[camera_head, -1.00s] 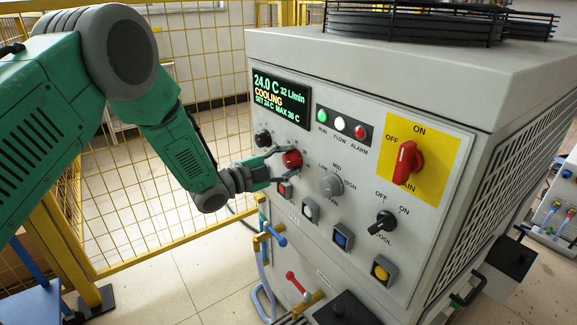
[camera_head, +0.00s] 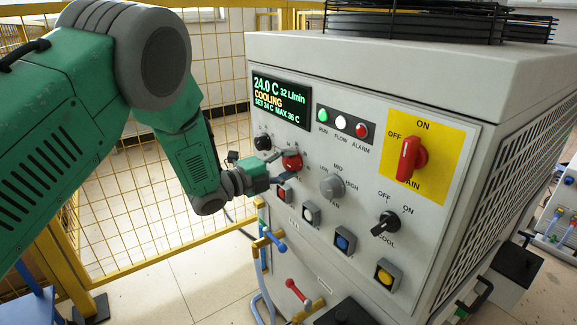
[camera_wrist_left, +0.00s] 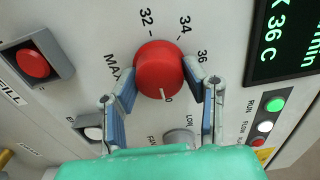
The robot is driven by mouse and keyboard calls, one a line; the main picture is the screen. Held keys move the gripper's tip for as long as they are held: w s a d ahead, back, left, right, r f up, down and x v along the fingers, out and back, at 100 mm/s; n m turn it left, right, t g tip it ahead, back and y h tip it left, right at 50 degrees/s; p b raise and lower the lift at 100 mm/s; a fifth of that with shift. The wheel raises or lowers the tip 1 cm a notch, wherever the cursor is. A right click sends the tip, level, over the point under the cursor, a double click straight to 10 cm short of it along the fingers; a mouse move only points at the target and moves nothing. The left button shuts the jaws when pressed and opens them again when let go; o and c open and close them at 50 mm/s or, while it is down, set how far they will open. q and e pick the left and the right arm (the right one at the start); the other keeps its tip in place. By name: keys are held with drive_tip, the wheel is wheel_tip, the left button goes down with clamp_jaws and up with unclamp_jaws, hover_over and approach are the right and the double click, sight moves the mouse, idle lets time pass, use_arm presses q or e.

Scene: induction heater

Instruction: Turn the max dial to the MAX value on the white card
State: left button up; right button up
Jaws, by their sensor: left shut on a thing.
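The red max dial (camera_head: 291,161) is a round knob on the machine's light front panel, below the display (camera_head: 281,98). It also shows in the left wrist view (camera_wrist_left: 159,68), ringed by 32, 34, 36, a partly hidden number and a partly hidden MAX label. Its white pointer line faces the partly hidden number, past 36. My left gripper (camera_head: 274,171) is shut on the dial, with one finger on each side of it in the wrist view (camera_wrist_left: 160,84). The display reads 24.0 C, COOLING and MAX 36 C. I cannot make out a white card. My right gripper is not in view.
A black knob (camera_head: 263,142) sits left of the dial and a grey fan knob (camera_head: 332,187) sits right of it. Push buttons, including a red one (camera_head: 284,193), run below. A red main switch (camera_head: 410,158) is on a yellow plate. A yellow mesh fence stands behind my arm.

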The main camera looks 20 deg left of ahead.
use_arm(q)
drive_tip(key=shift+s+f, duration=0.15)
drive_tip(key=shift+f, duration=0.15)
drive_tip(key=o, duration=1.1)
drive_tip(key=shift+r, duration=0.1)
drive_tip(key=shift+s+a, duration=0.2)
drive_tip(key=shift+s, duration=0.05)
drive_tip(key=v, duration=1.1)
drive_tip(key=shift+a, duration=0.1)
